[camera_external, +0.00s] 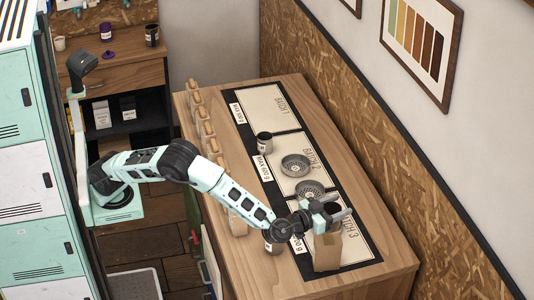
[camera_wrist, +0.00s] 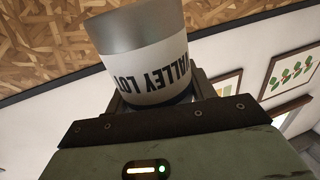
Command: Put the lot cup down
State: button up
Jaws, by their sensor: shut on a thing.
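The lot cup (camera_wrist: 145,60) fills the upper middle of the wrist view. It is grey with a white label whose upside-down letters read "…ALLEY LOT". My gripper (camera_wrist: 155,105) is shut on it. In the external view my gripper (camera_external: 335,207) is over the Batch 3 part of the mat (camera_external: 355,251), with the dark cup (camera_external: 333,208) between its fingers and partly hidden. The cup is just above or behind a brown paper bag (camera_external: 327,251); I cannot tell whether it touches anything.
Several wooden-topped items (camera_external: 204,130) line the left table edge. Batch 1 (camera_external: 268,108) is clear.

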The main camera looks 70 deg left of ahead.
jog(key=shift+f+p, duration=0.4)
jog(key=shift+f, duration=2.45)
jog(key=shift+f, duration=0.15)
jog(key=o, duration=1)
jog(key=shift+o, duration=0.2)
jog(key=shift+r, duration=0.25)
jog(key=b+v, duration=0.2)
jog(key=v, duration=1)
jog(key=shift+f, duration=0.1)
jog(key=shift+a, duration=0.1)
